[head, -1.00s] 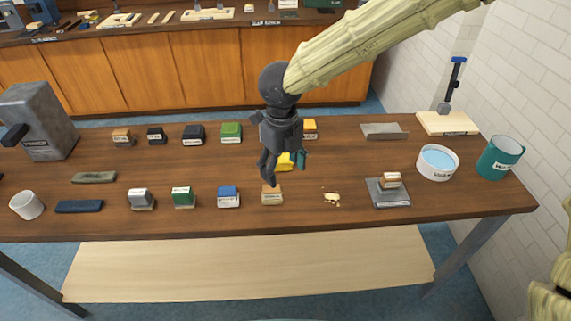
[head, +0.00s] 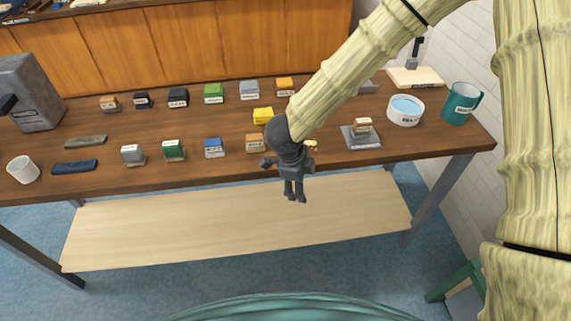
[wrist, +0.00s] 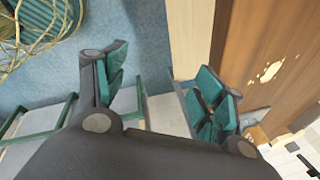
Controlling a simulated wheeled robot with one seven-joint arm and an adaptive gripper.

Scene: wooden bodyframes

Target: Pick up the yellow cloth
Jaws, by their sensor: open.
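The yellow cloth (head: 263,115) looks like a small folded yellow block. It lies on the wooden table, behind the front row of labelled blocks, in the head view. My gripper (head: 295,192) hangs in front of the table's front edge, fingers pointing down, to the right of and nearer than the cloth. It is apart from the cloth. In the wrist view my gripper (wrist: 162,95) has its teal-padded fingers spread with nothing between them. The cloth does not show in the wrist view.
The table (head: 330,178) carries labelled blocks in two rows. A crumbly patch (wrist: 270,72) lies near its front edge. A block on a grey plate (head: 361,140), a white bowl (head: 405,121) and a teal mug (head: 462,103) stand at right. A pale lower shelf (head: 240,225) lies beneath.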

